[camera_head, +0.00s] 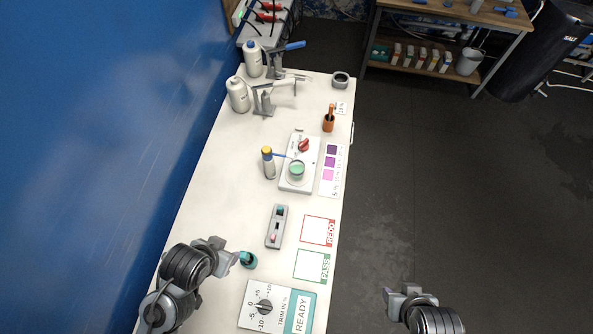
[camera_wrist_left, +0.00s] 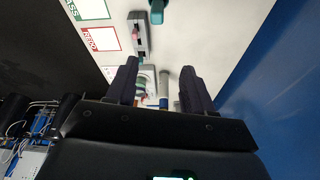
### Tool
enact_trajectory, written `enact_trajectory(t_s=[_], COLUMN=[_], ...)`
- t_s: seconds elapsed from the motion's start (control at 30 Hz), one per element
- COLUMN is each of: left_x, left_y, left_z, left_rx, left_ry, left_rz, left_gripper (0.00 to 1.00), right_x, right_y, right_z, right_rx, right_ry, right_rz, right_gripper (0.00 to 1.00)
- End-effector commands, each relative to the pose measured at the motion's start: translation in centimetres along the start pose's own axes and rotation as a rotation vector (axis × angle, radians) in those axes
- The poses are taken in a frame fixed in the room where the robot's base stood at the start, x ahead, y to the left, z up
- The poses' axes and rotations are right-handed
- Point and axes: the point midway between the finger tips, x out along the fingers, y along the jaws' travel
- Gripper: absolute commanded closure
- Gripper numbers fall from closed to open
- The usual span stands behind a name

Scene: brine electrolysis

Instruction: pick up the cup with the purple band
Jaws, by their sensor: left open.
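I cannot make out a purple band on any cup. A clear cup with green contents (camera_head: 296,171) stands on a white device (camera_head: 299,184) mid-table. A small dark teal, cup-like object (camera_head: 248,260) stands on the table just right of my left gripper (camera_head: 231,252); it also shows at the top of the left wrist view (camera_wrist_left: 157,12). My left gripper is open, with nothing held between its fingers in the left wrist view (camera_wrist_left: 160,88). My right gripper (camera_head: 402,292) is over the floor, right of the table; its jaw gap is unclear.
A grey tray (camera_head: 277,227) holds small green and pink items. PASS (camera_head: 312,265) and REDO (camera_head: 318,230) squares lie at right, a trim dial panel (camera_head: 277,305) in front. A yellow-capped bottle (camera_head: 268,163) stands beside the device. The table's left-middle is clear beside the blue wall.

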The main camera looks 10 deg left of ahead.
Motion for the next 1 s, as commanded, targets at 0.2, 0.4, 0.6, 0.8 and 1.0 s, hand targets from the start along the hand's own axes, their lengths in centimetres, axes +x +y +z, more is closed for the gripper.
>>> enact_trajectory(t_s=[0.2, 0.4, 0.6, 0.8, 1.0], left_x=[0.00, 0.01, 0.01, 0.01, 0.16], left_y=[0.00, 0.00, -0.01, -0.01, -0.07], left_z=[0.00, 0.00, -0.01, -0.01, -0.08], left_rx=[0.000, 0.000, 0.000, 0.000, 0.000], left_ry=[0.000, 0.000, 0.000, 0.000, 0.002], left_rz=[0.000, 0.000, 0.000, 0.000, -0.002], left_gripper=[0.48, 0.48, 0.27, 0.09, 0.09], right_x=[-0.01, -0.01, -0.01, 0.00, 0.07], right_y=[-0.11, -0.11, -0.10, 0.02, 0.12], right_z=[-0.03, -0.04, -0.03, -0.01, 0.04], right_rx=[0.004, 0.005, 0.004, -0.001, -0.005], right_ry=[0.001, 0.001, 0.001, 0.000, -0.001], right_rz=[-0.003, -0.004, -0.003, 0.001, 0.004], right_gripper=[0.57, 0.57, 0.57, 0.57, 0.57])
